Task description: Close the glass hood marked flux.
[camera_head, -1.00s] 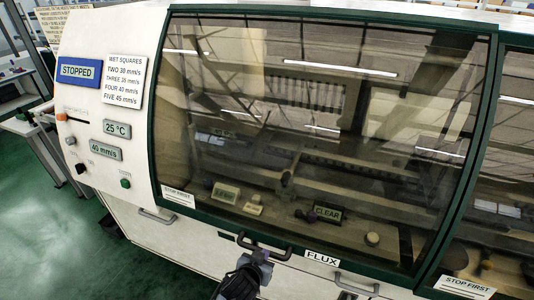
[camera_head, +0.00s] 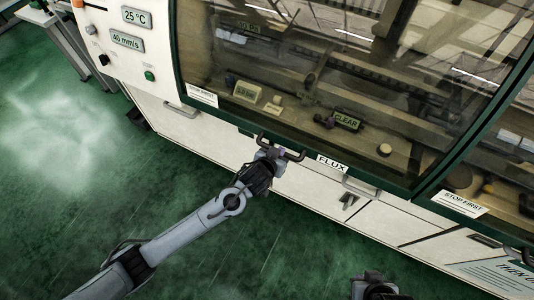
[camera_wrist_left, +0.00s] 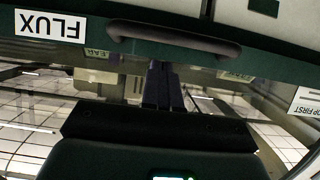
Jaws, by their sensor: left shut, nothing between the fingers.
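The glass hood (camera_head: 290,75) marked flux is a dark green frame with tinted glass. It lies down over the machine, its lower edge along the white cabinet front with no clear gap. Its dark bar handle (camera_head: 294,156) sits left of the FLUX label (camera_head: 332,163). My left gripper (camera_head: 270,153) overlaps the handle in the head view. In the left wrist view, its shut, empty fingers (camera_wrist_left: 159,66) end just short of the handle (camera_wrist_left: 172,38); contact is unclear. My right gripper (camera_head: 375,286) shows only partly at the bottom edge, its fingers unclear.
A second green-framed hood with a STOP FIRST label (camera_head: 462,203) adjoins at the right. Lower cabinet handles (camera_head: 360,188) stick out beneath the flux hood. A control panel (camera_head: 125,45) is at the upper left. The green floor (camera_head: 90,190) is clear.

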